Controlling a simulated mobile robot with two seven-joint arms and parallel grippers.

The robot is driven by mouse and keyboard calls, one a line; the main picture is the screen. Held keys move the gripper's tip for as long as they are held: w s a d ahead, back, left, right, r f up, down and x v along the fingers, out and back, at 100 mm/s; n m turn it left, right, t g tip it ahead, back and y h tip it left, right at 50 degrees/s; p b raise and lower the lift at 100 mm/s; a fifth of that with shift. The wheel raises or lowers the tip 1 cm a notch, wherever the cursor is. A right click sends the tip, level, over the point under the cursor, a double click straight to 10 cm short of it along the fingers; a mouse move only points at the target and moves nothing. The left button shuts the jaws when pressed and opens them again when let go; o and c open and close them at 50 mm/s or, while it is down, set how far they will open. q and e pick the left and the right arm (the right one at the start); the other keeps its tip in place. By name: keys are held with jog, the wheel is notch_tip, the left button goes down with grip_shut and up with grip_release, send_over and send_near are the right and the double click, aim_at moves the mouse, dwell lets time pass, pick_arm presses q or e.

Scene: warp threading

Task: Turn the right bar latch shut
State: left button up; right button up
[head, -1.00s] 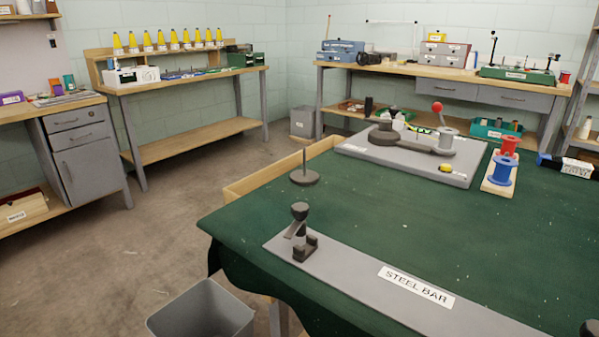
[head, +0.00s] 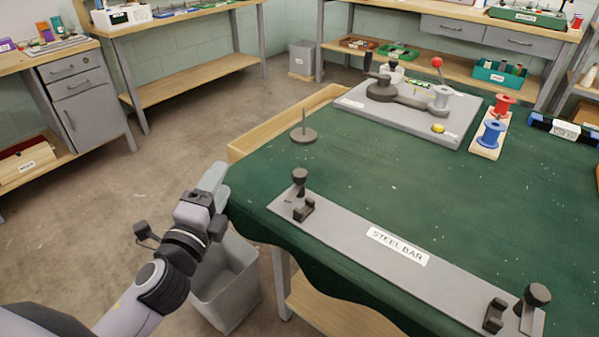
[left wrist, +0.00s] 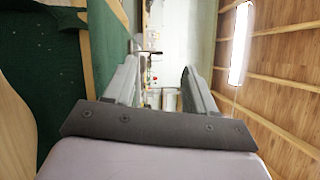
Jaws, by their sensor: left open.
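The grey steel bar plate (head: 340,236) lies on the green-covered table, with a white "STEEL BAR" label. At its near right end stands the right bar latch (head: 534,303), a dark round knob on a post with a grey plate, beside a dark block (head: 494,316). The left bar latch (head: 299,183) stands at the far left end near another dark block (head: 303,210). My left gripper (head: 216,180) is raised left of the table, empty and away from both latches. Its two fingers stand apart in the left wrist view (left wrist: 160,85). My right gripper is not in view.
A grey bin (head: 228,283) stands on the floor below my left gripper. A disc with a pin (head: 304,134), a winder board (head: 410,115), and red and blue spools (head: 491,134) sit at the table's far side. The table middle is clear.

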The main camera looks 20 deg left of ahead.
aim_at(293, 177)
pick_arm(q)
jog(key=w+d+r+m+h, duration=0.1)
jog(key=d+m+h, duration=0.1)
jog(key=m, duration=0.3)
jog(key=d+r+m+h, duration=0.1)
jog(key=m+h, duration=0.3)
jog(key=m, duration=0.1)
jog(key=w+d+r+m+h, duration=0.1)
jog(key=d+m+h, duration=0.1)
jog(key=m+h, duration=0.1)
jog(key=shift+w+d+m, duration=0.3)
jog(key=shift+m, duration=0.6)
jog(key=f+m+g+h, duration=0.1)
jog(key=m, duration=0.2)
jog(key=d+f+m+g+h, duration=0.1)
jog(key=m, duration=0.2)
jog(key=d+m+g+h, duration=0.1)
jog(key=m+g, duration=0.1)
jog(key=m, duration=0.1)
jog(key=shift+w+d+f+h, duration=0.15)
jog(key=shift+w+f+h, duration=0.15)
jog(key=shift+f+h, duration=0.1)
jog(key=shift+w+d+f+m+g, duration=0.1)
jog(key=shift+f+m+g, duration=0.35)
jog(key=shift+m, duration=0.25)
jog(key=shift+p+x, duration=0.45)
jog(key=shift+x, duration=3.05)
